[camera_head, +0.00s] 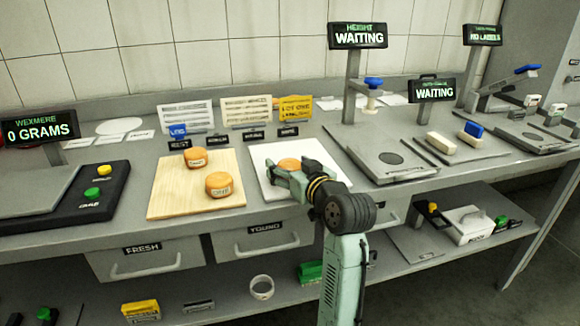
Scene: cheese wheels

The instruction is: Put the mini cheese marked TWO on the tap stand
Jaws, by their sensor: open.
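Three small orange cheeses are in view. One (195,157) sits at the back of the wooden board (170,195), and another (218,184) sits nearer its front right. A third (289,164) is on the white board (268,152), partly hidden by my gripper. Their markings are too small to read surely, so I cannot tell which is TWO. My gripper (276,179) is open, low over the white board, just in front of the third cheese; contact cannot be told. Two grey stations at right have WAITING displays, one headed HEIGHT (390,158); the other display's (433,89) heading is unclear.
A scale (35,195) reading 0 GRAMS stands at left beside yellow and green buttons. Upright cards (246,111) stand behind the boards. Drawers marked FRESH (145,258) and YOUNG (262,238) are below the counter.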

